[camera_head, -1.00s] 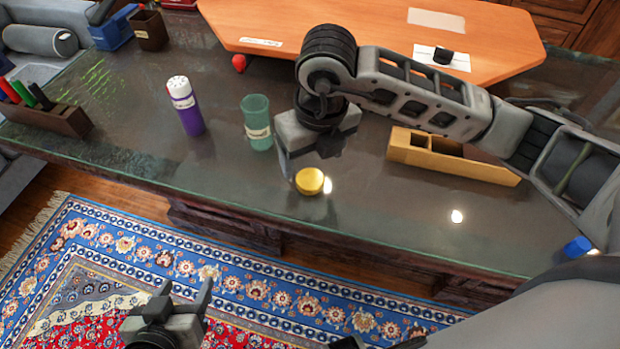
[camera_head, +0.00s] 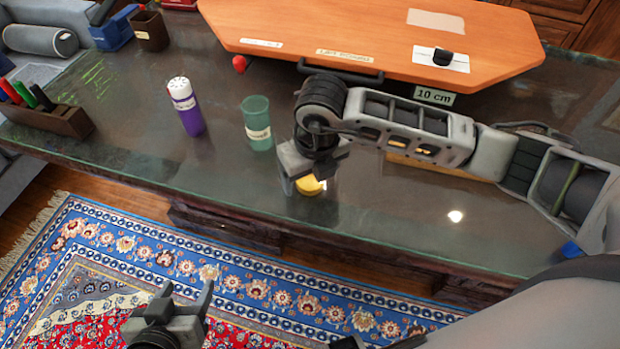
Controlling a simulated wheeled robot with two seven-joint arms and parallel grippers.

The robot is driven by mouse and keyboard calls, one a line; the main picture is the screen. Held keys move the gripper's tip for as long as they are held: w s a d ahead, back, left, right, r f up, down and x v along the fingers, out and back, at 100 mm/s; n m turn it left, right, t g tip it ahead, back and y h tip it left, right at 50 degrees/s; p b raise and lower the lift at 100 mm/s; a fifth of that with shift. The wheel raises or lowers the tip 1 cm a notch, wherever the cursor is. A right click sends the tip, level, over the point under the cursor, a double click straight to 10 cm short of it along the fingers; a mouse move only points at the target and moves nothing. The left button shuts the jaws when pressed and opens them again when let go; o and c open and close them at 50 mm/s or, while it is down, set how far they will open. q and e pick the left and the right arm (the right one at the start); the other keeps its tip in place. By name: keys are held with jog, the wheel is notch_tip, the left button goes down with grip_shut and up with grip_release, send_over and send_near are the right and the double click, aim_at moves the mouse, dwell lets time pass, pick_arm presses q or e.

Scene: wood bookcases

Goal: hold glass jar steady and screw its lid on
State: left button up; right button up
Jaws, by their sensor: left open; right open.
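The glass jar is the greenish, open-topped container (camera_head: 257,124) with a pale label, standing upright on the dark glass-topped table. The yellow round lid (camera_head: 309,186) lies on the table to the right of the jar and nearer the front edge. My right gripper (camera_head: 304,184) is open and low over the lid, pointing down, with its fingers partly covering it. I cannot tell whether the fingers touch the lid. My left gripper (camera_head: 186,296) is open and empty, below the table edge over the rug.
A purple-and-white bottle (camera_head: 187,108) stands left of the jar. A pen holder (camera_head: 48,118) is at the far left. An orange board (camera_head: 380,40) lies at the back. A wooden box (camera_head: 440,168) is partly behind my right arm. The table between the bottle and front edge is clear.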

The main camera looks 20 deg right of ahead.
aim_at(309, 177)
jog(key=c, duration=1.1)
jog(key=shift+o, duration=0.2)
jog(key=shift+r, duration=0.15)
jog(key=shift+r, duration=0.25)
notch_tip(309, 177, up, 2)
jog(key=shift+r+b, duration=0.1)
jog(key=shift+b, duration=0.2)
jog(key=s+a+r, duration=0.7)
jog(key=a+r, duration=0.3)
jog(key=a, duration=0.2)
jog(key=shift+s+b, duration=0.2)
jog(key=shift+b, duration=0.15)
